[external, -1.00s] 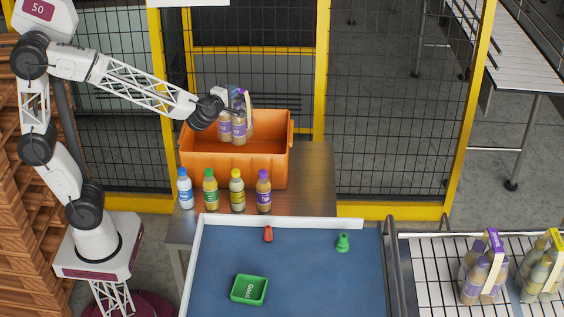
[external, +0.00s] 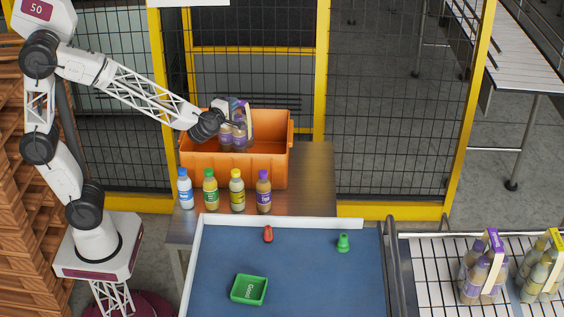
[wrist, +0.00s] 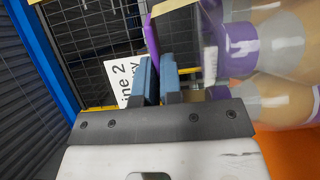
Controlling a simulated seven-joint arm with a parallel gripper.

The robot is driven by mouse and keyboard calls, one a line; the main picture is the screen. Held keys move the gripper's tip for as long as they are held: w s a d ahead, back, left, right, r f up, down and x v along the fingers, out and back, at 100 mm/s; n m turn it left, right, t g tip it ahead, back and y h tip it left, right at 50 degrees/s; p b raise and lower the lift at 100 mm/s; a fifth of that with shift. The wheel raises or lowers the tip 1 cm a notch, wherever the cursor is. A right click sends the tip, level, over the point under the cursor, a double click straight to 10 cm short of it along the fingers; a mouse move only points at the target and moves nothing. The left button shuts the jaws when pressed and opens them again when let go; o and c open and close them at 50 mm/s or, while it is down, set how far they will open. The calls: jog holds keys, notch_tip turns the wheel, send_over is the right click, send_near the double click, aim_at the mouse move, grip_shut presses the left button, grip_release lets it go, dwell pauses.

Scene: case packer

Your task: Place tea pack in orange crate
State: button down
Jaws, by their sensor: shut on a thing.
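The pack in my gripper (external: 232,116) is a group of brown bottles with purple labels (external: 240,136) and a pale carrier with a purple top. I cannot read whether it is the tea. My gripper is shut on its carrier top. The pack hangs upright, its lower part inside the orange crate (external: 215,165), and the front wall hides its bottom. I cannot tell whether it touches the crate floor. In the wrist view, the blue-grey fingers (wrist: 155,82) close on the purple strip, with the bottles (wrist: 265,50) at the right.
Several single bottles (external: 237,190) stand in front of the crate on the metal table (external: 315,190). A blue tray table (external: 310,275) holds a green dish (external: 249,289) and small red and green pieces. More packs (external: 483,270) stand on the right rack. A yellow-framed mesh fence (external: 390,100) is behind.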

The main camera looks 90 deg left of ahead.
jog(key=shift+f, duration=2)
jog(key=shift+f, duration=1.85)
jog(key=c, duration=1.3)
grip_release()
jog(key=shift+f, duration=0.1)
jog(key=shift+v, duration=6)
